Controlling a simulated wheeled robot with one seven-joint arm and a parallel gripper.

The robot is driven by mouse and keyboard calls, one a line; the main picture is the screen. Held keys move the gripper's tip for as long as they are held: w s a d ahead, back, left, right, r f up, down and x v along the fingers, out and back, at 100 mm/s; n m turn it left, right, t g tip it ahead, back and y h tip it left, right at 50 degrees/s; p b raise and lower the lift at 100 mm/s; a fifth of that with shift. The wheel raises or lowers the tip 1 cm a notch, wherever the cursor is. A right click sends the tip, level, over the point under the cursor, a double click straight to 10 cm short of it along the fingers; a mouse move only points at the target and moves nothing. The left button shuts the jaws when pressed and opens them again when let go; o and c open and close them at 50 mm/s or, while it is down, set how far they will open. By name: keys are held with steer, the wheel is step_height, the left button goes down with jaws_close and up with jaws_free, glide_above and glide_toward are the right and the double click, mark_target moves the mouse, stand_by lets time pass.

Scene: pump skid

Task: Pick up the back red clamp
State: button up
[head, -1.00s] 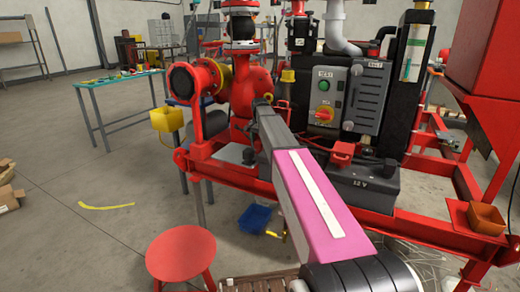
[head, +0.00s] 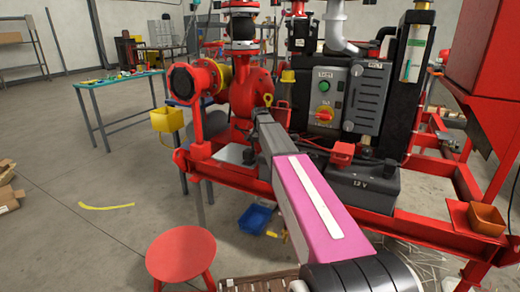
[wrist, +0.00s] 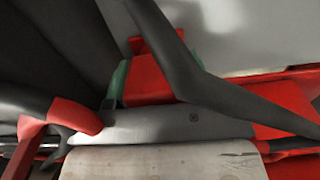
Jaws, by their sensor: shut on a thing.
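My gripper (wrist: 148,88) is shut on a red clamp (wrist: 160,55) in the wrist view; green pads show beside the red part. In the head view my gripper is at the far end of the arm and mostly hidden by it. A red piece (head: 282,104) shows just right of the arm's end, in front of the pump; I cannot tell whether it is the held clamp. Another red clamp (head: 342,152) sits at the back of the black 12 V battery (head: 362,185), right of my arm.
A control box (head: 350,95) with a green button and red knob stands behind the battery. The red pump (head: 245,85) is beyond my arm. A blue bin (head: 255,218) and red stool (head: 180,253) stand below.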

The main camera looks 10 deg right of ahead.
steer(key=shift+r, duration=0.1)
steer(key=shift+r, duration=0.6)
step_height(320, 180, up, 2)
steer(key=shift+r, duration=0.2)
steer(key=s+a+r, duration=0.6)
steer(key=a+r, duration=0.1)
steer(key=a, duration=0.3)
steer(key=shift+r, duration=0.1)
steer(key=shift+s, duration=0.1)
steer(key=s+d+r, duration=0.3)
steer(key=s+d, duration=0.1)
steer(key=d, duration=0.3)
steer(key=s+d+r, duration=0.2)
steer(key=s+d, duration=0.1)
steer(key=d, duration=0.4)
steer(key=shift+s+d+f, duration=0.1)
steer(key=shift+f, duration=1.15)
steer(key=shift+s+d+f, duration=0.1)
steer(key=shift+f, duration=1.15)
